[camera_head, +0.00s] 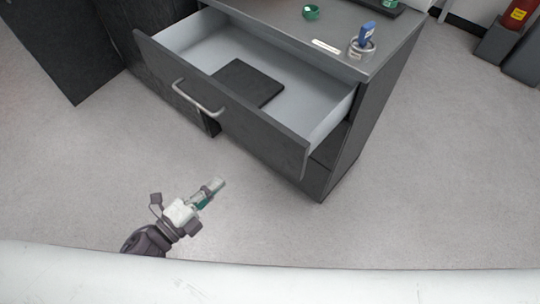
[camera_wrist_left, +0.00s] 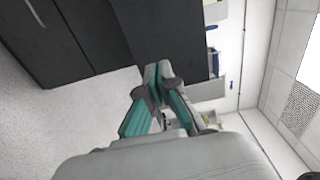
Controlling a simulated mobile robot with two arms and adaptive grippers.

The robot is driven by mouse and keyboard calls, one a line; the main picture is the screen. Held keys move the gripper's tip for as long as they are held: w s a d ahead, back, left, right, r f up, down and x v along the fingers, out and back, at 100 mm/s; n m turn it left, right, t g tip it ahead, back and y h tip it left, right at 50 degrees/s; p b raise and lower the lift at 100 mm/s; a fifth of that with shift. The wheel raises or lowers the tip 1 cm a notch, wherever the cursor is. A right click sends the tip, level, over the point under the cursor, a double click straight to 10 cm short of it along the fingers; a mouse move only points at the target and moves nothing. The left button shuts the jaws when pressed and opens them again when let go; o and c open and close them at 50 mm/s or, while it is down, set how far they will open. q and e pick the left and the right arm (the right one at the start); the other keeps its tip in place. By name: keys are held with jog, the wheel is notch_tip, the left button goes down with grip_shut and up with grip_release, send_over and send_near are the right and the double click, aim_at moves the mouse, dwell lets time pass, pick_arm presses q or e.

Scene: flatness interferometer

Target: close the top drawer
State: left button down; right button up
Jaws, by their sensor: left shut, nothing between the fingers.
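The top drawer (camera_head: 246,124) of the dark cabinet is pulled far out in the head view. It has a light inside and a curved metal handle (camera_head: 198,100) on its dark front. My left gripper (camera_head: 217,186) is shut and empty, below and in front of the drawer front, apart from it. In the left wrist view its fingertips (camera_wrist_left: 156,72) meet, with a dark surface behind them. My right gripper is not in view.
A dark flat item (camera_head: 248,83) lies in the drawer. On the cabinet top (camera_head: 285,22) are a green ring (camera_head: 311,12) and a clear container with a blue item (camera_head: 364,42). A red object (camera_head: 515,14) stands at far right. The grey floor (camera_head: 420,190) is clear.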

aim_at(263, 141)
pick_arm(q)
jog(key=x, duration=1.2)
jog(key=shift+w+d+r+p, duration=0.15)
jog(key=shift+d+r+p, duration=0.15)
jog(key=shift+d+r, duration=0.1)
jog(key=shift+x, duration=0.75)
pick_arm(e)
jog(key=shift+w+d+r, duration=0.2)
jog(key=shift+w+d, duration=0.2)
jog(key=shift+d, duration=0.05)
pick_arm(q)
jog(key=shift+w, duration=0.1)
